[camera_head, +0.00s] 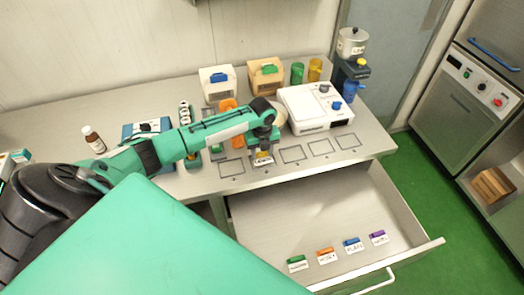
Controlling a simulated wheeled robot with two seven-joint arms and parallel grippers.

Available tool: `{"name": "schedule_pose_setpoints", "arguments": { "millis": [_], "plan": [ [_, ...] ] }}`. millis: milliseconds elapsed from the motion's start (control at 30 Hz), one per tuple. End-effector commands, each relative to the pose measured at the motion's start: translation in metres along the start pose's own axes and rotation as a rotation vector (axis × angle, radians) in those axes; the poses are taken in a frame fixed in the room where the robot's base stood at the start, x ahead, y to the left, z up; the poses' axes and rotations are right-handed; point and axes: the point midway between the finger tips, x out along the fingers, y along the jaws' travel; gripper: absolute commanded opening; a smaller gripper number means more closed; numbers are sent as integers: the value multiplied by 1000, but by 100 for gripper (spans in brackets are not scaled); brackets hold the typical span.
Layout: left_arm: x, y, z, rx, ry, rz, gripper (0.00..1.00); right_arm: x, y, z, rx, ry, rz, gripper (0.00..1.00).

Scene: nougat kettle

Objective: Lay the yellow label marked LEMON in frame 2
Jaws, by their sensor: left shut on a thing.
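My left gripper (262,147) points down over the row of outlined frames at the table's front edge. It is shut on the yellow label (263,158), whose white face carries dark lettering. The label is over or in the second frame from the left. I cannot tell whether it touches the table. The gripper and label hide most of that frame. The leftmost frame (232,167) is empty, and so are the third (292,154), the fourth (321,147) and the rightmost frame (349,141). My right gripper is not in view.
An open drawer (300,215) below the table holds green (297,263), orange (326,256), blue (352,245) and purple (378,238) labels. A white device (316,108) stands behind the frames. A brown bottle (94,139) stands at the left.

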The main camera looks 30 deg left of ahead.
Motion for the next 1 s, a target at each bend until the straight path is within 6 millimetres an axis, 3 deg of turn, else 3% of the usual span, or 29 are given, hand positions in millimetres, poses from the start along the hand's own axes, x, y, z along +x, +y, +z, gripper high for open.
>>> {"name": "schedule_pose_setpoints", "arguments": {
  "millis": [1000],
  "plan": [
    [-1, 0, 0, 0, 1, 0, 23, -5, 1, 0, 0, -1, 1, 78]
  ]
}}
